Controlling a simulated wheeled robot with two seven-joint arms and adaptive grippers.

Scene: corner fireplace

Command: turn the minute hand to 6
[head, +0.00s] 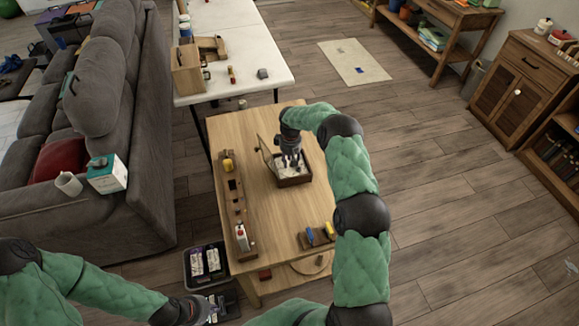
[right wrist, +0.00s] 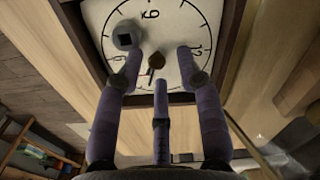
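A white clock face (head: 293,167) lies face up in a dark wooden case (head: 296,182) on the wooden table. My right gripper (head: 290,158) points down over it. In the right wrist view the clock face (right wrist: 176,20) shows 9 at the top and 12 at the right. A brown hub (right wrist: 156,60) sits near the middle, with a short dark hand below it. The three fingers of my right gripper (right wrist: 161,70) are spread apart, with nothing visibly held. My left gripper (head: 211,306) is low at the left.
A glazed door (head: 267,158) stands open at the case's left. A long wooden tray (head: 236,205) with small items lies left of it. A small holder (head: 317,238) with blue and yellow pieces is at the front right. A grey round piece (right wrist: 126,38) with a dark square is on the dial.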

